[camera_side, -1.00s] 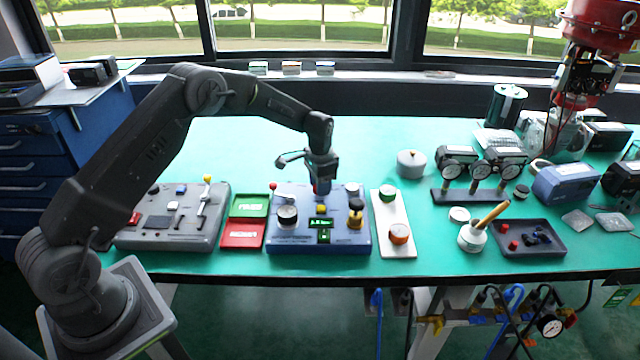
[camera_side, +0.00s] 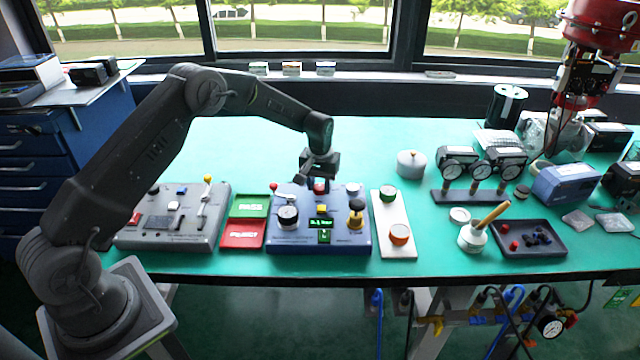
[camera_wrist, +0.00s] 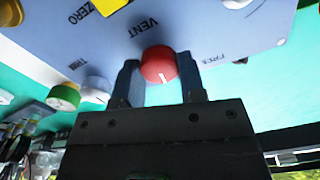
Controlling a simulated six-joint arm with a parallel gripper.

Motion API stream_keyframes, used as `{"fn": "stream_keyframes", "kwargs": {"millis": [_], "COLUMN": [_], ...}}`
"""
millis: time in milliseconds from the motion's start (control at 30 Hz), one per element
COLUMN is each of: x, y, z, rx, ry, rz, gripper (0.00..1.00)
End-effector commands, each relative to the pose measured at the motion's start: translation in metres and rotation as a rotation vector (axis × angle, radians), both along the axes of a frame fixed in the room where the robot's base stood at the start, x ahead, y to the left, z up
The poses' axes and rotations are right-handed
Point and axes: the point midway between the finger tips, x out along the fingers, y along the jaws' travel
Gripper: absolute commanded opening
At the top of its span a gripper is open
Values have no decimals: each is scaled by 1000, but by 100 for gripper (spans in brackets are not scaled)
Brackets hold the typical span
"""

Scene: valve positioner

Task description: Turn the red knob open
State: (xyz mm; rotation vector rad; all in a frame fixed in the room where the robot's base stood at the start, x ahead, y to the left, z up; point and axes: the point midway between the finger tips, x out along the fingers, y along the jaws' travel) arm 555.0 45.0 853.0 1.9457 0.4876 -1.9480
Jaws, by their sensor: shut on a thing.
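The red knob (camera_wrist: 159,65) sits on the blue-grey panel under the word VENT, with a short white line on its face. In the side view the red knob (camera_side: 319,186) shows at the back middle of the blue positioner box (camera_side: 285,243), just below my gripper. My gripper (camera_wrist: 159,77) has one finger on each side of the knob and is shut on it. In the side view my gripper (camera_side: 319,180) points down at the box, and its fingertips are partly hidden.
A yellow button (camera_side: 321,209), a gauge (camera_side: 288,216), a small green display (camera_side: 320,224) and a black-and-yellow knob (camera_side: 356,213) stand close by on the box. A white strip with a green knob (camera_side: 388,193) and an orange knob (camera_side: 399,233) lies to the right.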

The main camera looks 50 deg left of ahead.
Motion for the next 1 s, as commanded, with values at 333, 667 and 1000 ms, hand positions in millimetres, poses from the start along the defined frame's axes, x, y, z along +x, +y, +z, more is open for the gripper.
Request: {"fn": "stream_keyframes", "kwargs": {"millis": [333,667,1000], "x": [1,1,1], "y": [1,1,1], "z": [1,1,1], "rx": [1,1,0], "ry": [-6,-8,-4], "rz": [105,116,115], "gripper": [14,14,57]}}
